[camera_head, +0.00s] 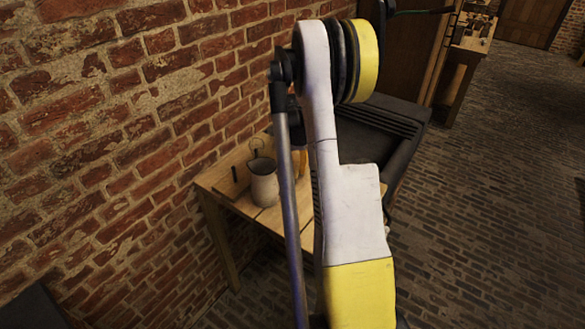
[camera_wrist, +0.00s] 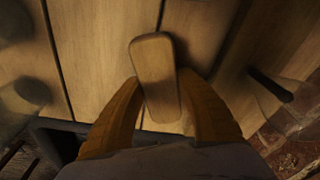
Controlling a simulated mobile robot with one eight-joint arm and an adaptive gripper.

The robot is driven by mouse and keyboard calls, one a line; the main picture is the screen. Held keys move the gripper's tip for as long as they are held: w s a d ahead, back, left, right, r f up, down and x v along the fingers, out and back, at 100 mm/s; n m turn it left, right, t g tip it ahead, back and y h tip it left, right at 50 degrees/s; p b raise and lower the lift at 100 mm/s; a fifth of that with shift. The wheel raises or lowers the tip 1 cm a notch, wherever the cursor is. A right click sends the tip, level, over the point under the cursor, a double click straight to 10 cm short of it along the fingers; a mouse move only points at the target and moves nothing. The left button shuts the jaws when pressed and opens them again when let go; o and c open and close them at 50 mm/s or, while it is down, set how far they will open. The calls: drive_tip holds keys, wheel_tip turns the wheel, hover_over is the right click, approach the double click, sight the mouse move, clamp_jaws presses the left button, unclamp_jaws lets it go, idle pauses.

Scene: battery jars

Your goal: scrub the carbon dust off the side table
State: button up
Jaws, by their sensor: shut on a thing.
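The wooden side table (camera_head: 218,186) stands against the brick wall, partly hidden behind my arm in the head view. Its planks (camera_wrist: 100,45) fill much of the wrist view. My gripper (camera_wrist: 155,98) has its orange fingers shut on a pale wooden block, which looks like the back of a scrubbing brush (camera_wrist: 154,70). The brush is over the planks; I cannot tell whether its underside touches them. I cannot make out any carbon dust.
A pale jug (camera_head: 264,186) stands on the table, with a small dark upright piece (camera_head: 235,174) left of it. A dark rod-like thing (camera_wrist: 270,85) shows right of the brush, and blurred rounded things (camera_wrist: 20,98) at left. Open brick floor (camera_head: 480,200) lies to the right.

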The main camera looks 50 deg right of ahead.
drive_tip(key=shift+s, duration=0.3)
drive_tip(key=shift+s+r+p, duration=0.25)
drive_tip(key=shift+r+p, duration=0.35)
drive_tip(key=shift+r, duration=0.5)
drive_tip(key=shift+w+r+p, duration=0.25)
drive_tip(key=shift+r+p, duration=0.15)
drive_tip(key=shift+r, duration=0.25)
drive_tip(key=shift+r+p, duration=1.2)
drive_tip(key=shift+r, duration=0.9)
